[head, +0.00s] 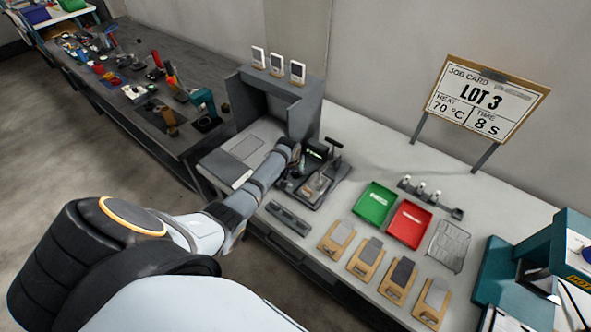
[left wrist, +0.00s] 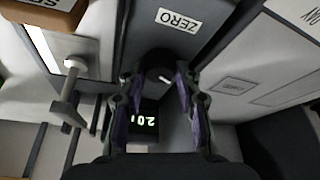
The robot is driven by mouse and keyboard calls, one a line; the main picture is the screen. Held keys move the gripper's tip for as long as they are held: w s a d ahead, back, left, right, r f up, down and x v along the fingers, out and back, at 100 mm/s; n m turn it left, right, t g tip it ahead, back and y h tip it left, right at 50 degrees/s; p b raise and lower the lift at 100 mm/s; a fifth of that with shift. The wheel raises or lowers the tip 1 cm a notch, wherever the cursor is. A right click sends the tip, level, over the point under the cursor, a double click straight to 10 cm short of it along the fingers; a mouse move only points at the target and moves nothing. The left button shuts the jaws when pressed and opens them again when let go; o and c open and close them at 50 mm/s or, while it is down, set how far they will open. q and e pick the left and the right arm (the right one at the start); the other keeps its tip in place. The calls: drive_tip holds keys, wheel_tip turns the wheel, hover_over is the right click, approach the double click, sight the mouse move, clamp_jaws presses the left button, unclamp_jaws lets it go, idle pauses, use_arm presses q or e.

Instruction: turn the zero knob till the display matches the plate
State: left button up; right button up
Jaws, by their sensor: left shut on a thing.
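The zero knob (left wrist: 160,66) is round and black with a white mark, below the ZERO label (left wrist: 180,20) in the left wrist view. My left gripper (left wrist: 158,80) is shut on this knob, a purple-padded finger on each side. The small display (left wrist: 144,121) shows lit digits, upside down and partly hidden, so I cannot read them surely. A wood-coloured block with a cut-off white plate (left wrist: 45,5) is at the top left; its value is out of view. In the head view the dark instrument (head: 317,152) stands at the end of my left arm. My right gripper is not in view.
A grey metal lever (left wrist: 70,80) stands beside the display. On the bench are a green tray (head: 375,202), a red tray (head: 409,223), several wooden blocks with grey pieces and a wire rack (head: 449,245). A job card (head: 487,100) stands behind.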

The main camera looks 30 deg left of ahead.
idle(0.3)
use_arm(q)
drive_tip(key=o, duration=1.1)
drive_tip(key=shift+o, duration=0.2)
drive_tip(key=shift+r, duration=0.1)
drive_tip(key=v, duration=1.1)
drive_tip(key=shift+s+r, duration=0.2)
drive_tip(key=shift+r, duration=0.1)
drive_tip(key=shift+d, duration=0.15)
